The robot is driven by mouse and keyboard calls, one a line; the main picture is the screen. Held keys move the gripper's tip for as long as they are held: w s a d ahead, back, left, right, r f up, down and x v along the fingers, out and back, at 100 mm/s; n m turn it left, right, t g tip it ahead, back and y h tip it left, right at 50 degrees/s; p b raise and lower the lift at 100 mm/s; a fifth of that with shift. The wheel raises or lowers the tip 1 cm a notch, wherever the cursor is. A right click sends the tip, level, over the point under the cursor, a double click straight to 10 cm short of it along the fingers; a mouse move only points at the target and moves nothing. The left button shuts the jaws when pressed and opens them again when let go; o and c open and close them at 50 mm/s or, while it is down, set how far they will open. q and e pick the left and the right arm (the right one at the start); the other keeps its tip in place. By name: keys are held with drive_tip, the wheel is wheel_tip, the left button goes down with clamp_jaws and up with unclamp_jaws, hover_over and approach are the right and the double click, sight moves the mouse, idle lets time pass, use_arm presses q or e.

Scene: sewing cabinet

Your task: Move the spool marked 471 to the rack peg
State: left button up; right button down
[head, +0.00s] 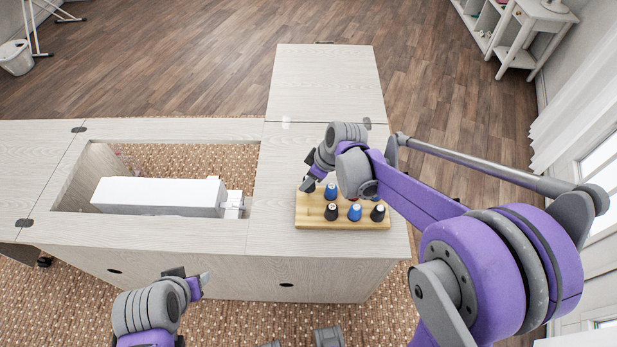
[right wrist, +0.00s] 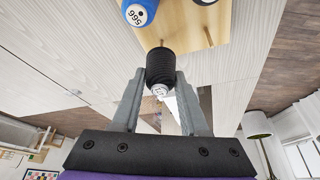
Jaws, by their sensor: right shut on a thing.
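My right gripper (head: 311,181) is at the left end of the wooden spool rack (head: 345,223). In the right wrist view my right gripper (right wrist: 159,82) is shut on a black spool (right wrist: 160,66), one finger on each side. The spool has a pale marked end, too small to read. A thin peg tip (right wrist: 161,43) shows at the spool's far end; I cannot tell whether the spool is around it. Another bare peg (right wrist: 208,36) stands nearby on the rack. My left gripper (head: 192,284) is low in the head view, away from the rack; its opening is unclear.
Blue spools (head: 354,212) and black spools (head: 377,212) stand on the rack close to my right gripper. A blue spool marked 566 (right wrist: 140,12) is beside the held one. A white sewing machine (head: 160,196) sits in the cabinet opening. The back leaf (head: 325,85) is clear.

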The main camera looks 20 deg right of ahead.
drive_tip(key=shift+f+b, duration=0.75)
drive_tip(key=shift+f, duration=0.35)
drive_tip(key=shift+c, duration=1.8)
unclamp_jaws()
drive_tip(key=p+v, duration=0.1)
drive_tip(key=v, duration=1)
drive_tip(key=s+m+t+h+p, duration=0.1)
drive_tip(key=s+m, duration=0.4)
drive_tip(key=s, duration=0.4)
drive_tip(key=s+d+f+m+t+h+p, duration=0.1)
drive_tip(key=s+m, duration=0.3)
drive_tip(key=s, duration=0.5)
drive_tip(key=shift+d+f+m+t+h, duration=0.3)
drive_tip(key=shift+f+m+h, duration=0.1)
drive_tip(key=shift+h, duration=0.3)
